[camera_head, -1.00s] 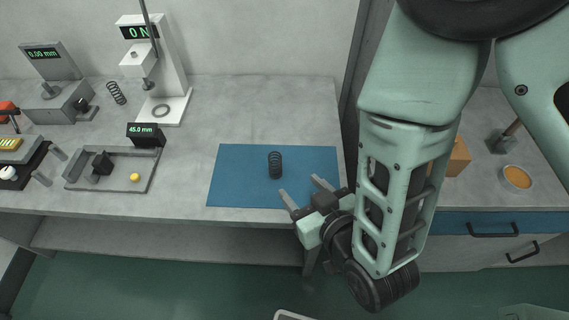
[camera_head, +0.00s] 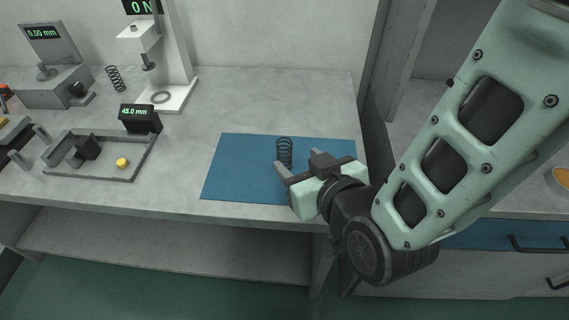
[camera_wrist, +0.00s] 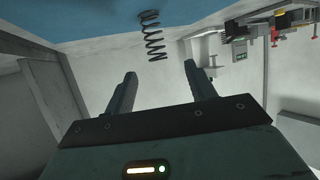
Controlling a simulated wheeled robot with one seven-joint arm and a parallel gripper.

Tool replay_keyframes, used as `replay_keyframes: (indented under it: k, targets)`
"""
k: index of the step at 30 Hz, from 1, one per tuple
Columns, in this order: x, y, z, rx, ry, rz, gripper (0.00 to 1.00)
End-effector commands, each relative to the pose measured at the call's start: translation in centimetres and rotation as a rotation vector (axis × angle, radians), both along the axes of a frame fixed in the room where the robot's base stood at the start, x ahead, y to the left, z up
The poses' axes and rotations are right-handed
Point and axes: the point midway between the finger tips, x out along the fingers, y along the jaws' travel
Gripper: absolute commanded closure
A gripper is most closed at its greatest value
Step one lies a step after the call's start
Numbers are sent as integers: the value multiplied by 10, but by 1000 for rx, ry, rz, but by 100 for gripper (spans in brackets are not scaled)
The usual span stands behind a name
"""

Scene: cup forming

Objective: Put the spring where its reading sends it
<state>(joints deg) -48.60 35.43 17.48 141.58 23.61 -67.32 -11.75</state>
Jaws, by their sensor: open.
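A dark coil spring (camera_head: 285,152) stands upright on the blue mat (camera_head: 232,168). It also shows in the wrist view (camera_wrist: 152,38), ahead of my fingertips and between their lines. My gripper (camera_head: 294,162) is open and empty, close to the spring on its near side, with the fingers pointing toward it. In the wrist view the two fingers (camera_wrist: 160,72) stand apart with nothing between them. A force tester (camera_head: 160,60) has a display showing 0 N, partly cut off. A length gauge (camera_head: 50,65) reads 0.00 mm. A tray with a small display (camera_head: 138,112) reads 45.0 mm.
A second coil spring (camera_head: 115,78) stands between the gauge and the tester. The grey tray (camera_head: 132,172) holds a dark block (camera_head: 86,147) and a yellow button (camera_head: 122,162). The table between the tray and the mat is clear. A drawer unit (camera_head: 510,236) is at right.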

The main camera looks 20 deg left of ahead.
Motion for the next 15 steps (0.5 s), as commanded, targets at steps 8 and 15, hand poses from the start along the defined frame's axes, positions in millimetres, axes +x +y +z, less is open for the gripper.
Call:
replay_keyframes:
  k: [8, 15]
  targets:
    - [24, 22, -12, -2, 1, -1, 45]
    - [43, 34, -21, -3, 2, -2, 45]
